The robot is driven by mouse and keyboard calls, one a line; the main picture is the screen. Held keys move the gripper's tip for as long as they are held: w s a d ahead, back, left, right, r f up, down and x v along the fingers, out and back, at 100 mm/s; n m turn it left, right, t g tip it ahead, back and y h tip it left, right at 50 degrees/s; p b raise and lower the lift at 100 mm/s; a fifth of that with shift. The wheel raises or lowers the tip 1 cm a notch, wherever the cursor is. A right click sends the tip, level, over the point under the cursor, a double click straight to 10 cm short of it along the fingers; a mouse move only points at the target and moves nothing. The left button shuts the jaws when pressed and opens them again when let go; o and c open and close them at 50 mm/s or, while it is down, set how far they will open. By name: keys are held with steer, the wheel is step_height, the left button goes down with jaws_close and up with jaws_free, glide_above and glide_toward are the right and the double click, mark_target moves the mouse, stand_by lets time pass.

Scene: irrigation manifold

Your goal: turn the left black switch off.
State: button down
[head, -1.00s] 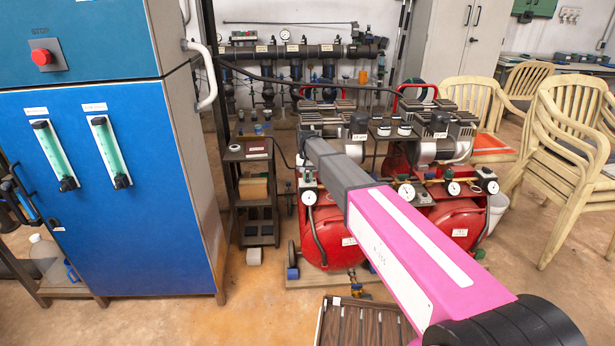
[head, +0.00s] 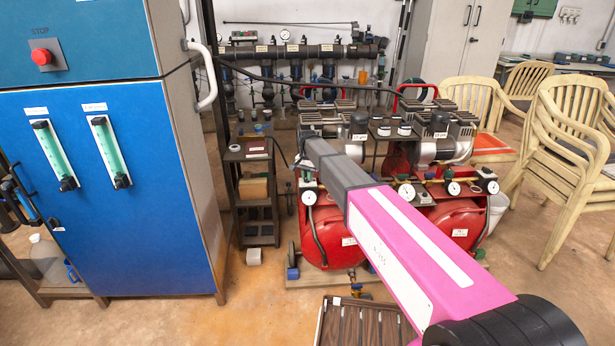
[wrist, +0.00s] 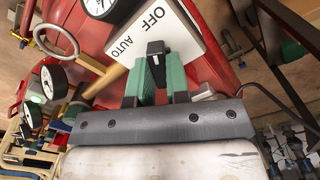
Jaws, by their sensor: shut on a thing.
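The left black switch (wrist: 155,48) is a small black lever on a white plate (wrist: 180,32) marked OFF and AUTO. The plate is on the red compressor tank (head: 325,232), the left one of two in the head view. My gripper (wrist: 157,68) has green fingers on both sides of the switch and is shut on it in the wrist view. The switch's exact angle to the two marks is hard to tell. In the head view the switch is hidden; my gripper shows only as a small part by the compressor's left side.
Pressure gauges (wrist: 55,82) and a brass pipe (wrist: 103,80) are close to my gripper. A blue cabinet (head: 110,200) stands at the left, a small shelf (head: 255,195) beside the compressor, and stacked chairs (head: 565,150) at the right. Floor in front of the cabinet is clear.

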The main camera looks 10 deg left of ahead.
steer(key=c, duration=1.1)
jaws_free()
steer(key=shift+r, duration=0.15)
step_height(320, 180, up, 11)
steer(key=shift+f, duration=0.2)
steer(key=s+d+f, duration=0.3)
steer(key=s+d, duration=0.1)
steer(key=d, duration=0.3)
steer(key=s+d+f+n, duration=0.1)
steer(key=s+d+f, duration=0.2)
steer(key=s+d, duration=0.35)
steer(key=s+d+f, duration=0.3)
steer(key=d, duration=0.5)
steer(key=s+d+f+n, duration=0.1)
steer(key=s+d+f, duration=0.1)
steer(key=s+d, duration=0.6)
steer(key=s+d+f+n, duration=0.1)
steer(key=s+d+f, duration=0.2)
steer(key=s+d, duration=0.6)
steer(key=shift+s+f, duration=0.3)
steer(key=shift+s, duration=0.7)
